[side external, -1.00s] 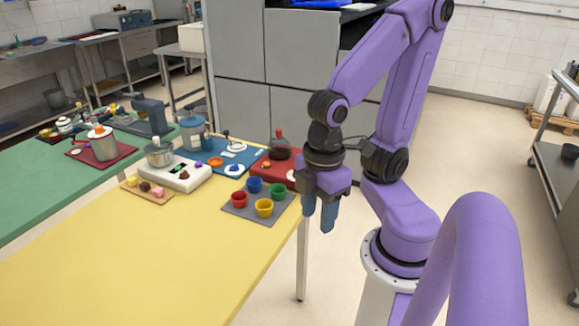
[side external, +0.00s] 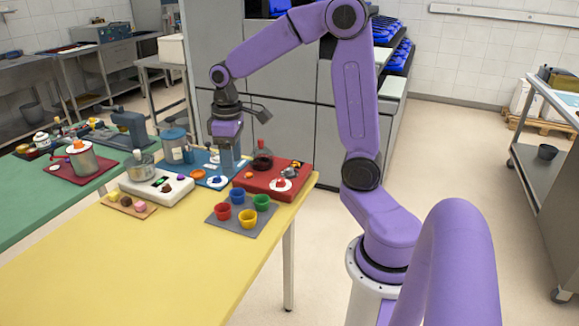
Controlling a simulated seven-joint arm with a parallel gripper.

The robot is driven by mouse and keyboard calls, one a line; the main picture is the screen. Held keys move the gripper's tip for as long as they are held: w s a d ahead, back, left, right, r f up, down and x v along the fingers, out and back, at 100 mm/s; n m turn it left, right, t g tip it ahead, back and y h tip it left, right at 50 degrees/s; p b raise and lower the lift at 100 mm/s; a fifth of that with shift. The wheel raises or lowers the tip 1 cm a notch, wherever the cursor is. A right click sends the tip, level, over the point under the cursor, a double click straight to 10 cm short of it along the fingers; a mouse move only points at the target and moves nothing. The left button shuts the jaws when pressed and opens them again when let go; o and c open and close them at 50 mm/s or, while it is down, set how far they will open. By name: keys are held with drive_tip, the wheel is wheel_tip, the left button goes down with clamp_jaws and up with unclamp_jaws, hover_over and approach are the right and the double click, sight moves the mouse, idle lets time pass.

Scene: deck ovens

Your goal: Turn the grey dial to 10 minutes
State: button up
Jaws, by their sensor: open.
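My gripper (side external: 228,164) points down over the back part of the blue board (side external: 199,180), at its right side near the red board (side external: 262,186). It is open, and I see nothing held in it. Its fingers cover part of the blue board, where a pale round plate showed before. A small dark grey fitting (side external: 291,168) stands at the back right of the red board. I cannot tell which fitting is the grey dial, and no minute marks are readable. A white dial with a blue knob (side external: 217,181) and one with a red knob (side external: 281,184) sit nearer the front.
A dark round vessel (side external: 262,162) stands close right of my gripper, and a blue-grey canister (side external: 175,145) to its left. A grey mat (side external: 225,222) with several coloured cups lies in front. A white unit (side external: 150,193) holds a pot. The yellow table's (side external: 150,265) front is clear.

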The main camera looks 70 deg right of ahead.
drive_tip(key=w+d+m, duration=0.4)
drive_tip(key=d, duration=1.1)
drive_tip(key=m, duration=0.4)
approach(290, 168)
wheel_tip(290, 168, down, 9)
drive_tip(key=shift+w+a+r, duration=0.1)
drive_tip(key=shift+a+r, duration=0.05)
drive_tip(key=c, duration=1)
